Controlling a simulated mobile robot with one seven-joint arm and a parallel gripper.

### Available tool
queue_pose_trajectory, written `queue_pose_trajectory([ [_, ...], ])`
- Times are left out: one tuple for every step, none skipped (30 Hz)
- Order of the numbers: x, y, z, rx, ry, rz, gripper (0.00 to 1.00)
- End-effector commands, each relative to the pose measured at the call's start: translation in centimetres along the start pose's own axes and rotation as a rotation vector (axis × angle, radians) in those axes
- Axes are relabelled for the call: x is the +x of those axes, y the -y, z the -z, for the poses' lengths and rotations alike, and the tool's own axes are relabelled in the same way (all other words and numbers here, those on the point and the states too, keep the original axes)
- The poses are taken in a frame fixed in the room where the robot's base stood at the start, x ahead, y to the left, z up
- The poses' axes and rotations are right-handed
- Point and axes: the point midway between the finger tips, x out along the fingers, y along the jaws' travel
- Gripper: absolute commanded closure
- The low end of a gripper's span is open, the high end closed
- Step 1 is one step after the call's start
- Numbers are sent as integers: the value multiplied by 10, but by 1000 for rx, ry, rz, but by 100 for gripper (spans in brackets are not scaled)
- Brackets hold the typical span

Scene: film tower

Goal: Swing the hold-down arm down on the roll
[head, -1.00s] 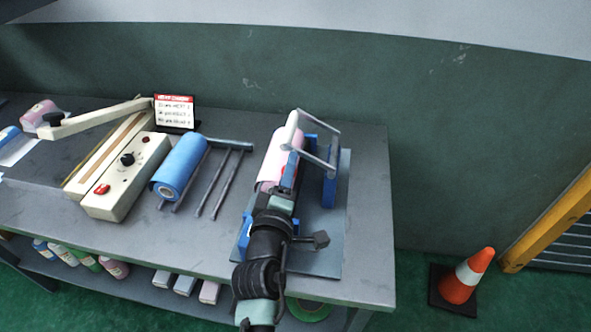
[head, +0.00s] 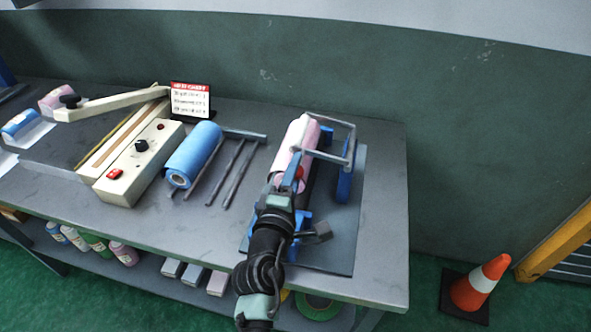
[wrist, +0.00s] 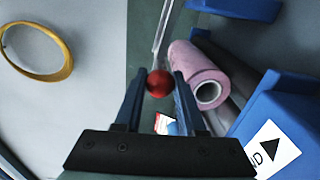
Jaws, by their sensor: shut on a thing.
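The hold-down arm (head: 348,163) is a grey metal frame on the blue stand (head: 344,184), raised beside and above the pink roll. Its red ball knob (head: 299,172) also shows in the wrist view (wrist: 159,83). My gripper (head: 294,177) is shut on this knob, with one finger on each side in the wrist view (wrist: 160,92). The pink roll (head: 299,138) lies in the stand; its open core end shows in the wrist view (wrist: 200,75). My gripper hides part of the near stand in the head view.
A blue roll (head: 193,153) on grey rods and a cream sealer (head: 135,170) stand to the left. A small red-and-white sign (head: 190,100) stands behind. A cone (head: 480,285) is on the floor at right. Bare table (head: 385,230) lies right of the stand.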

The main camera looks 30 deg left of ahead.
Motion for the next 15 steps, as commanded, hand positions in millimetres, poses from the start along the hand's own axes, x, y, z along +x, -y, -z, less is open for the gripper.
queue_pose_trajectory([
  [0, 0, 0, 2, 0, 1, 100],
  [0, 0, 0, 2, 0, 1, 100],
  [0, 0, 0, 2, 0, 1, 100],
  [0, 0, 0, 2, 0, 1, 100],
  [0, 0, 0, 3, 0, 1, 55],
  [0, 0, 0, 3, 0, 1, 48],
  [0, 0, 0, 3, 0, 0, 43],
  [0, 0, 0, 3, 0, 0, 37],
  [0, 0, 0, 2, 0, 0, 31],
  [0, 0, 0, 2, 0, 0, 31],
  [0, 0, 0, 2, 0, 0, 31],
  [0, 0, 0, 2, 1, -1, 31],
  [0, 0, 0, 2, 0, -1, 31],
  [0, -1, 0, 2, 1, -1, 31],
  [0, -1, 0, 2, 1, -1, 31],
])
